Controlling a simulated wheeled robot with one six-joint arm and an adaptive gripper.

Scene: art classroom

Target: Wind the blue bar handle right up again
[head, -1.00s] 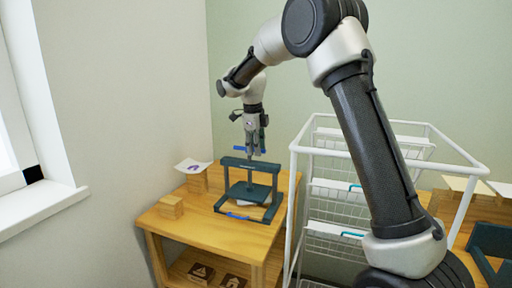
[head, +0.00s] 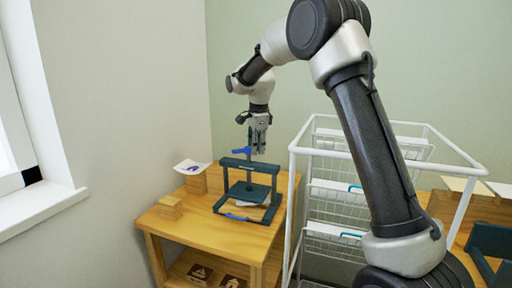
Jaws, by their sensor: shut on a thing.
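A small dark teal screw press (head: 222,188) stands on the wooden table. Its upright screw rises from the crossbar. The blue bar handle (head: 240,150) lies across the top of the screw, its left end showing. My gripper (head: 259,150) points down over the press, shut on the right part of the handle and hiding that end. The press plate (head: 246,191) hangs inside the frame, low over the base. A pale sheet shows beneath it; the exact gap is too small to tell.
The wooden table (head: 170,230) also holds wooden blocks (head: 168,207) and a card (head: 192,167) on a block stack. A white wire rack (head: 292,200) stands close on the right. The wall is behind.

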